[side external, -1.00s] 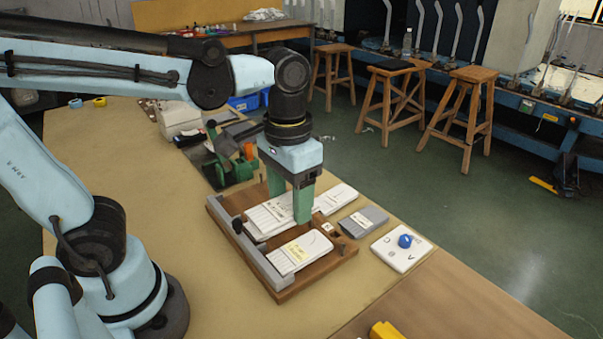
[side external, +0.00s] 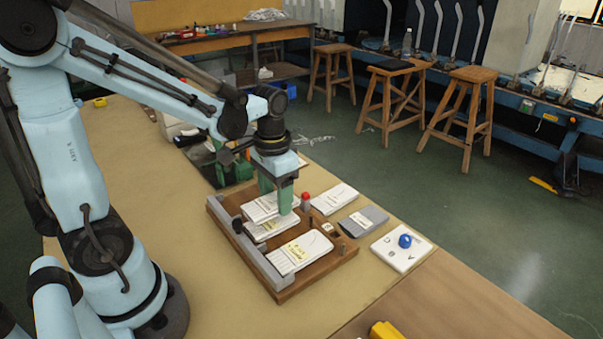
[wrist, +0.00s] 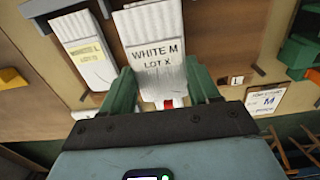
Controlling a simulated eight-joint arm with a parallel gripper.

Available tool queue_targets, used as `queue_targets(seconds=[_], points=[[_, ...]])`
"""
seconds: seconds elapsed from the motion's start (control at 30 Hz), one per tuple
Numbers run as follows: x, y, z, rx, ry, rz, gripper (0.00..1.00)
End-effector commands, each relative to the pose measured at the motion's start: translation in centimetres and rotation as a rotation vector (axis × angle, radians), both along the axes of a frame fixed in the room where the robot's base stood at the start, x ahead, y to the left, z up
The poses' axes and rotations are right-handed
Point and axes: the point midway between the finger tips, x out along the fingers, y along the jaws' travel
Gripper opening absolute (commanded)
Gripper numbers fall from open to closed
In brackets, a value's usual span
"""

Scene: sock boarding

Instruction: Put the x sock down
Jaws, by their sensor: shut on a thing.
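The x sock (wrist: 150,50) is a flat white piece labelled "WHITE M LOT X". In the wrist view it sits between the two green fingers of my gripper (wrist: 162,75), which is shut on it. In the side external view my gripper (side external: 281,204) points down over the far part of the wooden tray (side external: 335,262), with the x sock (side external: 259,207) in it. Another white sock (side external: 270,230) shows directly below it; whether the two touch is unclear.
A white sock with a yellow "WHITE L" label (side external: 301,252) lies nearer in the tray, beside a grey rail (side external: 255,255). A red-topped piece (side external: 305,199) stands close right of my gripper.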

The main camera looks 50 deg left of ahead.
Motion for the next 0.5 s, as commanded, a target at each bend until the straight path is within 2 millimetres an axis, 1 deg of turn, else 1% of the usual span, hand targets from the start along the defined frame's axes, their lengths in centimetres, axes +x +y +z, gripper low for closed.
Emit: queue_targets(seconds=[0.1,0.2,0.3,0.5], points=[[0.0,0.0,-1.5,0.0,0.0,0.0,0.32],[0.0,0.0,-2.4,0.001,0.0,0.0,0.32],[0.0,0.0,-2.8,0.001,0.0,0.0,0.32],[0.0,-0.1,-2.9,0.001,0.0,0.0,0.32]])
